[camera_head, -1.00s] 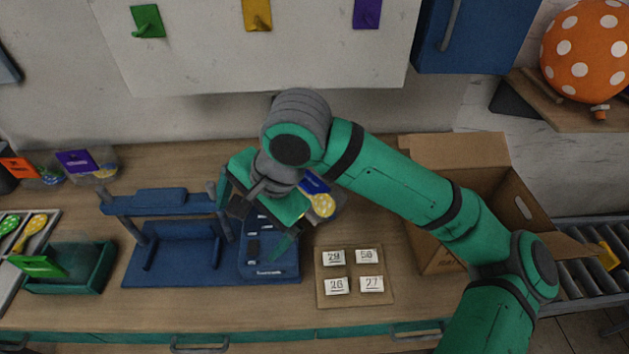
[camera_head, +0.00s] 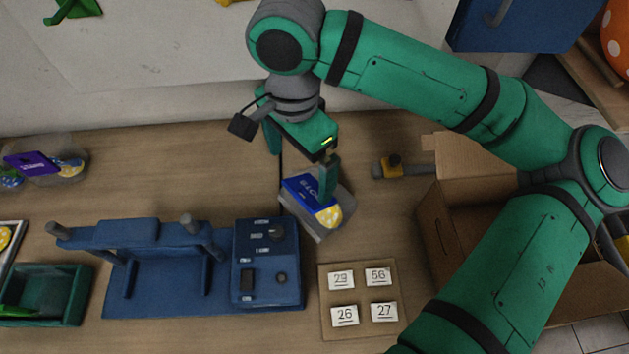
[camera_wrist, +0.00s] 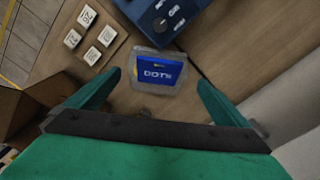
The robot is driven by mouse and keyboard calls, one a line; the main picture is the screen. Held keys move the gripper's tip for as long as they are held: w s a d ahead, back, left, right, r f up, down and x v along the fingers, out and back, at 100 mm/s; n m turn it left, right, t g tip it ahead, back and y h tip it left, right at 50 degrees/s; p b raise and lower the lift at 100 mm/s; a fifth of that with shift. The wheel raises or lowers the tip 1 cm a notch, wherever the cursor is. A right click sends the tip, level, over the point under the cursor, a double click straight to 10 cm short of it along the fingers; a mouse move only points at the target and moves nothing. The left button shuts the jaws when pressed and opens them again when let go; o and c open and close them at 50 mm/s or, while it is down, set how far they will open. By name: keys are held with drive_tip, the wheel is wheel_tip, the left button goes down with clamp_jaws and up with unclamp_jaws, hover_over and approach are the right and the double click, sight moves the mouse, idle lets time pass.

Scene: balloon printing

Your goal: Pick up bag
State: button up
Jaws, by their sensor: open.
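The bag (camera_head: 296,216) is a clear pouch with a blue label and a yellow dotted balloon inside. It lies on the wooden table, right of the blue machine (camera_head: 172,250). In the wrist view the bag (camera_wrist: 158,75) sits ahead of the fingers, its blue label reading "DOTS". My gripper (camera_head: 300,158) is above and just behind the bag, pointing down, with one finger overlapping the bag's label in the head view. In the wrist view my gripper (camera_wrist: 158,85) is open, with a finger on each side of the bag and clear gaps.
A board with several number tiles (camera_head: 325,325) lies in front of the bag. Another bag with a purple label (camera_head: 32,163) is far left. The table behind the machine is clear.

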hover_over(303, 209)
drive_tip(key=shift+s+f, duration=0.1)
drive_tip(key=shift+f, duration=5.1)
drive_tip(key=c, duration=1.5)
drive_tip(key=shift+r, duration=0.1)
